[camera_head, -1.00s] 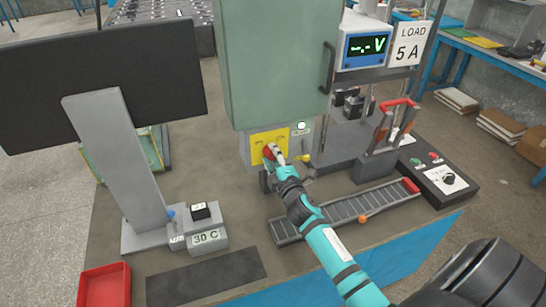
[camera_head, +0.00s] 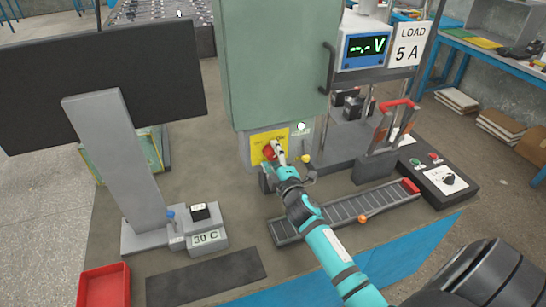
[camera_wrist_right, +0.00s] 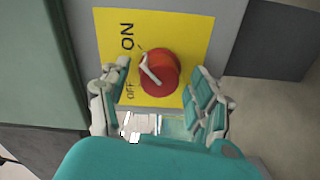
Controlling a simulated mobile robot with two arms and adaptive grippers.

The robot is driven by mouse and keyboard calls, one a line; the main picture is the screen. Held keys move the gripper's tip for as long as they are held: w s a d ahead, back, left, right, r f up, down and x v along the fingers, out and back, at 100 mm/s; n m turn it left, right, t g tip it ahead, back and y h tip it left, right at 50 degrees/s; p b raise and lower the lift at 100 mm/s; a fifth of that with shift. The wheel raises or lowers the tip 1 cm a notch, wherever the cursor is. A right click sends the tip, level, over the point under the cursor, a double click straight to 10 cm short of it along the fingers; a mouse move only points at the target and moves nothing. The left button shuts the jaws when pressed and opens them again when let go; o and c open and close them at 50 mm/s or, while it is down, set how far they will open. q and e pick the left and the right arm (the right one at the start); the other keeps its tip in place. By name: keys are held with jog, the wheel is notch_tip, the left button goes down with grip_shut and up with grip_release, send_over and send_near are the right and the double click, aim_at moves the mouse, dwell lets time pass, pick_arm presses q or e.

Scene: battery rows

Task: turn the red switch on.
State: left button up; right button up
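The red switch (camera_head: 268,152) is a round knob on a yellow plate (camera_head: 257,140) at the lower front of a green-grey cabinet. In the right wrist view the red switch (camera_wrist_right: 162,72) has a pale lever pointing up and left, toward the area between the words ON and OFF on the yellow plate (camera_wrist_right: 180,25). My right gripper (camera_head: 278,153) is at the switch and partly covers it. In the wrist view my right gripper (camera_wrist_right: 161,70) has its fingers apart, one on each side of the knob, with visible gaps. My left gripper is not in view.
A round pale lamp (camera_head: 301,126) is right of the plate. A roller rack (camera_head: 345,208) lies below, with a red-handled clamp (camera_head: 397,104) and control box (camera_head: 436,178) to the right. A monitor (camera_head: 100,75) and a red tray (camera_head: 104,286) are left.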

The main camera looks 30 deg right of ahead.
jog(key=shift+s, duration=0.1)
jog(key=shift+s+a+f, duration=0.1)
jog(key=shift+s+a, duration=0.05)
jog(key=shift+s, duration=0.2)
jog(key=v, duration=1.1)
